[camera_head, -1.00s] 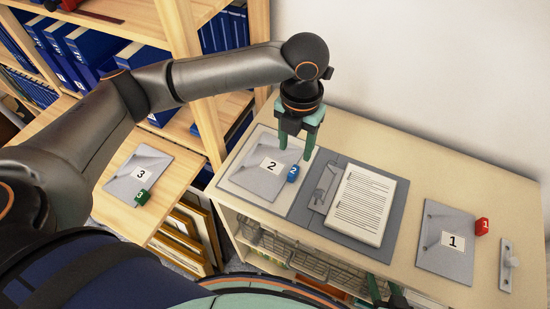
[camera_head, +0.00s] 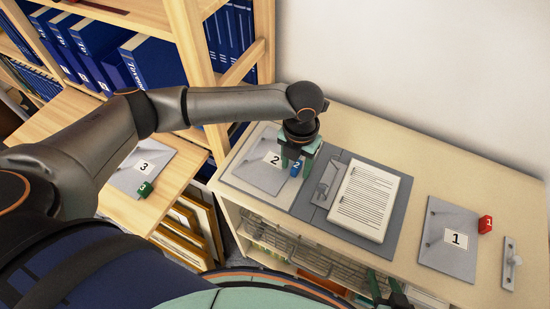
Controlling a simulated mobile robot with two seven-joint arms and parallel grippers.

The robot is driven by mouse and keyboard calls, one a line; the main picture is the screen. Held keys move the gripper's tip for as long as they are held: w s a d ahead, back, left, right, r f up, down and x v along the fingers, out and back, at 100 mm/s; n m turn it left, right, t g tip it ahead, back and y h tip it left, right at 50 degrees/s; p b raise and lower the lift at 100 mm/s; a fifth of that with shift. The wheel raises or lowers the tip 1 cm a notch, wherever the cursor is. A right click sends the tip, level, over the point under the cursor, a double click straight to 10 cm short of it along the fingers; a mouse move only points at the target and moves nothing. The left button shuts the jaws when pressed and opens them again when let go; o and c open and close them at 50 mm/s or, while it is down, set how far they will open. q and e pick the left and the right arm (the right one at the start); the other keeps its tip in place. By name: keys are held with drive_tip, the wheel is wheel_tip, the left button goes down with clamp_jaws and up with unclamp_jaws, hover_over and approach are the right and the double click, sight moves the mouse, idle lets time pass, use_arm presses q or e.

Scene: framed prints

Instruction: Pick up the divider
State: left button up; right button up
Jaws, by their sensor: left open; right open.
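A grey divider sheet labelled 2 (camera_head: 262,181), with a blue tab (camera_head: 296,169) at its right edge, lies on the left of the cabinet top. My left gripper (camera_head: 295,167) points down, open, with its fingers on either side of the blue tab. I cannot tell whether they touch it. A grey divider labelled 1 (camera_head: 449,259) with a red tab (camera_head: 486,224) lies to the right. A divider labelled 3 (camera_head: 136,180) with a green tab (camera_head: 145,189) lies on the wooden surface at left. My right gripper (camera_head: 386,287) is open and empty at the bottom edge, partly cut off.
A stack of printed pages (camera_head: 364,199) lies on an open grey binder (camera_head: 322,213) just right of the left gripper. A small metal plate with a knob (camera_head: 509,268) lies at far right. Blue binders (camera_head: 150,65) fill the shelves behind. The cabinet top's back strip is clear.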

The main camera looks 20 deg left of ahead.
use_arm(q)
clamp_jaws()
drive_tip(key=shift+r, duration=0.1)
idle(0.6)
